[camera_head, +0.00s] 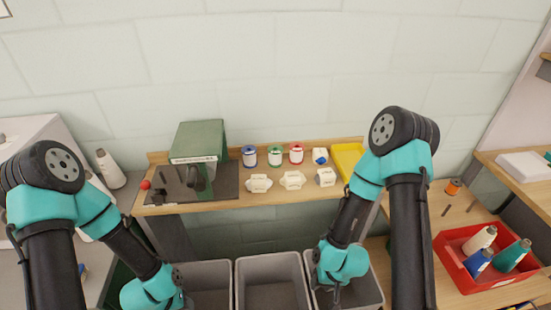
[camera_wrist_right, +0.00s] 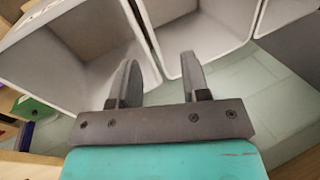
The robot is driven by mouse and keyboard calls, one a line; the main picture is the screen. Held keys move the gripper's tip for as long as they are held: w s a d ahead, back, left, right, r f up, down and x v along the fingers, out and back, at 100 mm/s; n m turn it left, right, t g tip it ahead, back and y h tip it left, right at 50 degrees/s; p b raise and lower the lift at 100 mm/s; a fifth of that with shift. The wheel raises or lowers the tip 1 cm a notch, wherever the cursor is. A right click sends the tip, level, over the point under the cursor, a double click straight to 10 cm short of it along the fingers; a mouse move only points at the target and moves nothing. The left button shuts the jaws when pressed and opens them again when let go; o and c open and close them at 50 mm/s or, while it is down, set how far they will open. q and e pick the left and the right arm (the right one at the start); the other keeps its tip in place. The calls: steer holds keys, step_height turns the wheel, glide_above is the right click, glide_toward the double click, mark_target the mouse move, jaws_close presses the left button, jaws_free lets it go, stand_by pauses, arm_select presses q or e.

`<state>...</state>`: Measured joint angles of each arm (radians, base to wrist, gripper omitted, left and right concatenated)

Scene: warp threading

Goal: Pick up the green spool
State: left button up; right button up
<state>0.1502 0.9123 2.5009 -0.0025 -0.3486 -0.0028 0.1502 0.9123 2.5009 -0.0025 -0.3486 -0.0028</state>
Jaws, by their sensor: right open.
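A small white spool with a green band, the green spool (camera_head: 275,156), stands upright on the wooden shelf, between a blue-banded spool (camera_head: 249,156) and a red-banded spool (camera_head: 296,154). My right gripper (camera_wrist_right: 158,80) is open and empty in the right wrist view, with grey bins beyond its two fingers. In the head view my right wrist is low over the right-hand grey bin, well below and right of the green spool, and its fingers are hard to make out. My left arm reaches the bottom edge of the head view, and its gripper is not visible.
The wooden shelf (camera_head: 225,206) also holds a green machine (camera_head: 198,142), several white pieces and a yellow tray (camera_head: 346,160). Grey bins (camera_head: 272,284) stand below. A red tray (camera_head: 462,272) with cone spools is at right.

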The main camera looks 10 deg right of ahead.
steer(key=o, duration=0.9)
